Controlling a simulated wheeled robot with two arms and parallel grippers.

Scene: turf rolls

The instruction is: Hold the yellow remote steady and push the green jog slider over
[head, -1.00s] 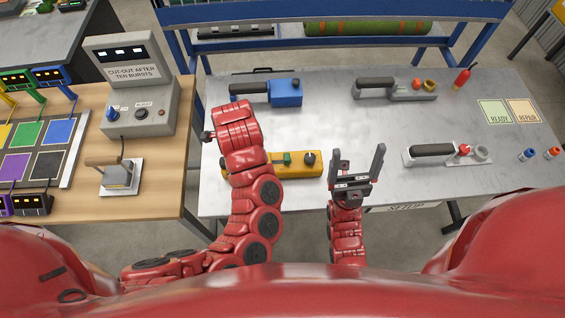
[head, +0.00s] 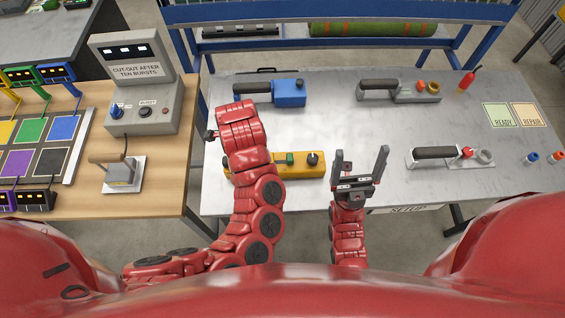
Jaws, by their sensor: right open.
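The yellow remote (head: 303,169) lies near the front edge of the grey table, its left part hidden behind my left arm. The green jog slider (head: 290,159) shows on its top, just right of my left arm, with a dark knob (head: 313,159) to its right. My right gripper (head: 361,163) is open and empty, just right of the remote's right end, fingers pointing away from me.
A blue remote (head: 289,93), a grey remote (head: 416,91) and another pale one (head: 460,155) lie on the table (head: 350,120). A red bottle (head: 466,79) stands at the back right. READY and REPAIR pads lie at right. The table's middle is clear.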

